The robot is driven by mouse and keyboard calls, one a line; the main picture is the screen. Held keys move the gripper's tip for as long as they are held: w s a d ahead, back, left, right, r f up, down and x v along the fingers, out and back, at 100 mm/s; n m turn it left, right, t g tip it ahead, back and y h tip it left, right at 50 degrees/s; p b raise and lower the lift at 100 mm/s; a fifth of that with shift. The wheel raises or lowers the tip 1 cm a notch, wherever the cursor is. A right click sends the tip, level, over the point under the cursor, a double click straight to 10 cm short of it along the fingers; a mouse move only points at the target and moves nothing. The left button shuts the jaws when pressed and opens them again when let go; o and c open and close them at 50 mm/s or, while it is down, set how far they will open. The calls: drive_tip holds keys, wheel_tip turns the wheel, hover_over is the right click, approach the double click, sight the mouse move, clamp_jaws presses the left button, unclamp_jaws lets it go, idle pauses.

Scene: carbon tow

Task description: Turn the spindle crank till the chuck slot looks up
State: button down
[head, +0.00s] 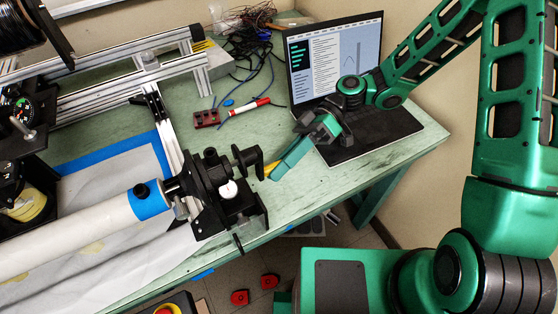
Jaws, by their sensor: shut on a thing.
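The spindle unit (212,172) is a black block assembly at the table's front edge. Its black crank (246,160) is on its right side, with a small yellow piece (271,169) beside it that looks like the crank's handle. My gripper (279,168) reaches in from the right and is shut on that yellow piece, its fingers partly hiding it. The chuck (180,186) is on the spindle's left, at the end of a white tube (100,222) with a blue band. The chuck's slot is too small to make out.
An open laptop (375,137) stands behind my gripper. An aluminium frame (110,85) stands at the left. The table (312,185) is bare right of the crank.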

drive_tip(key=c, duration=1.6)
unclamp_jaws()
drive_tip(key=shift+o, duration=0.2)
drive_tip(key=v, duration=1.1)
drive_tip(key=shift+f, duration=0.1)
